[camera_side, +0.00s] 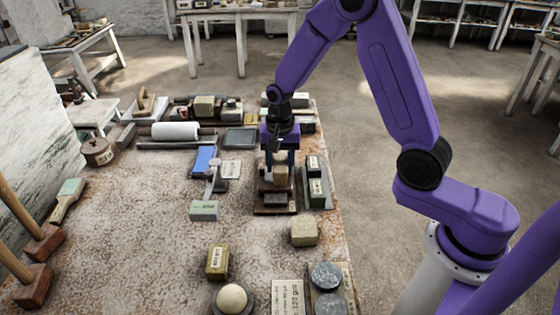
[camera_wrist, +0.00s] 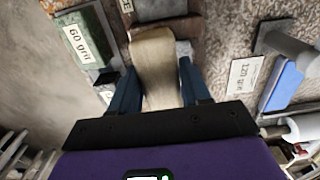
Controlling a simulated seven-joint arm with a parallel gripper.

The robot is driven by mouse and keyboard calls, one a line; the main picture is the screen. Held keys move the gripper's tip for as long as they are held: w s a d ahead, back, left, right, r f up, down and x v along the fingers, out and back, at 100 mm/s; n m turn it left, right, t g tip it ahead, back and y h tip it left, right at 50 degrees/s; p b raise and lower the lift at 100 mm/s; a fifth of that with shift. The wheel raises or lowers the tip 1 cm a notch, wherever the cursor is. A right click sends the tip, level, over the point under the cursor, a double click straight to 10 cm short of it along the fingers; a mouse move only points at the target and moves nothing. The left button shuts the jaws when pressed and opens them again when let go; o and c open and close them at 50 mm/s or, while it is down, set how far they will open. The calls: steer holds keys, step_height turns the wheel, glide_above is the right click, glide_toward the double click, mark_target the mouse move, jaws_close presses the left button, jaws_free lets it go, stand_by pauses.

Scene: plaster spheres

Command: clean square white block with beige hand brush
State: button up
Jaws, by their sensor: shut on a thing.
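My gripper (camera_side: 280,160) points down over the far right part of the table. It is shut on a beige piece that looks like the hand brush (camera_side: 280,172). In the wrist view the brush (camera_wrist: 155,65) stands between the two blue fingers (camera_wrist: 158,88), its lower end hidden. A small pale patch beside it (camera_wrist: 184,48) may be part of the white block, mostly covered. I cannot tell whether the brush touches it. A cream, box-shaped block (camera_side: 304,232) lies on the table nearer the camera, apart from the gripper.
A brown tray with dark blocks (camera_side: 275,208) lies below the gripper. A green block marked 60 (camera_wrist: 85,45) is beside it. A blue block (camera_side: 204,160), a white roller (camera_side: 175,131) and a white ball (camera_side: 232,298) stand around. The table's left middle is mostly clear.

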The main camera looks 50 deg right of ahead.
mark_target(280, 152)
steer(key=shift+w+d, duration=1.5)
steer(key=shift+d, duration=0.05)
steer(key=shift+s+a, duration=1.55)
steer(key=shift+a, duration=0.05)
steer(key=shift+w+d+r, duration=0.7)
steer(key=shift+w+d, duration=0.1)
steer(key=shift+d, duration=0.05)
steer(key=shift+f, duration=0.75)
steer(key=shift+w, duration=0.1)
steer(key=shift+w+d, duration=0.7)
steer(key=shift+d, duration=0.05)
